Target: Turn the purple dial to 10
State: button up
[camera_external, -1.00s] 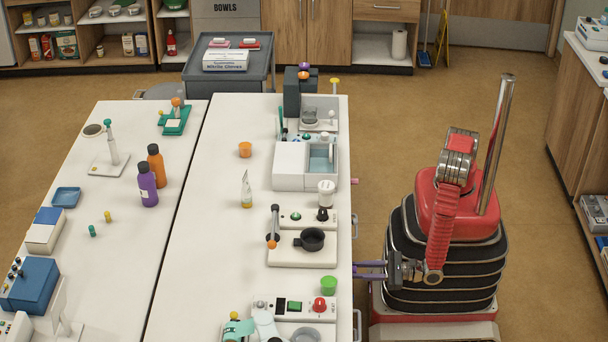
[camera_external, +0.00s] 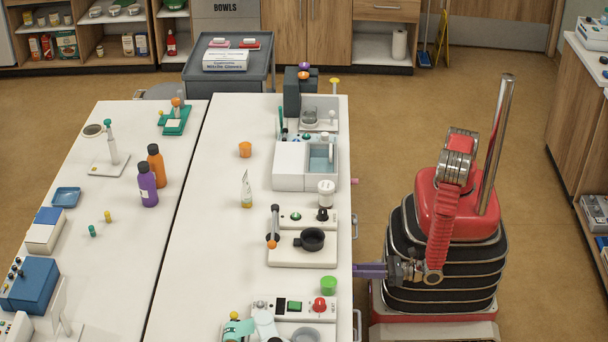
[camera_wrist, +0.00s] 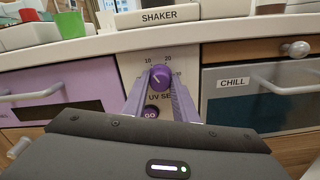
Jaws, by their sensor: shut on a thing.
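The purple dial (camera_wrist: 161,76) sits on a white panel in the counter front, in the middle of the wrist view. Numbers 10 and 20 show above it, 10 at upper left and 20 at upper right; another number at the right is partly hidden. A pale pointer line on the dial seems to lean to the upper left; its exact reading is too small to tell. My gripper (camera_wrist: 160,88) has its purple fingers shut on the dial, one on each side. In the external view my gripper (camera_external: 356,271) reaches the counter's right edge; the dial is hidden there.
A lilac drawer (camera_wrist: 62,106) with a handle is at left, and a CHILL compartment (camera_wrist: 255,92) at right. A SHAKER label (camera_wrist: 159,16) and a green cup (camera_wrist: 76,18) are above.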

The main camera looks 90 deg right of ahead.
jog(key=o, duration=1)
jog(key=shift+o, duration=0.2)
jog(key=shift+s, duration=0.1)
jog(key=s, duration=1.3)
jog(key=shift+s, duration=0.3)
jog(key=shift+f, duration=0.1)
